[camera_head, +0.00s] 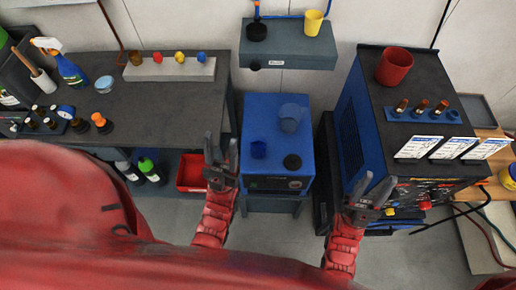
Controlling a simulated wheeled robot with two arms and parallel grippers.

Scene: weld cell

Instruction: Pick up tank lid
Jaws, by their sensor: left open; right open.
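A round black cap (292,162), which looks like the tank lid, lies on the front right of the blue box's top (262,110) in the head view. A small dark blue cup-like part (258,149) stands to its left, and a translucent blue jug (290,117) behind it. My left gripper (221,148) is open and empty, just left of the blue box. My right gripper (377,183) is open and empty, to the right of the box, in front of the blue and black machine. Both are apart from the cap.
The blue and black machine (412,75) stands at the right with a red cup (394,66) and three white cards. A dark workbench (165,112) fills the left, with a spray bottle (70,70) and a red bin (191,172) below. A wall shelf (290,55) holds a yellow cup.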

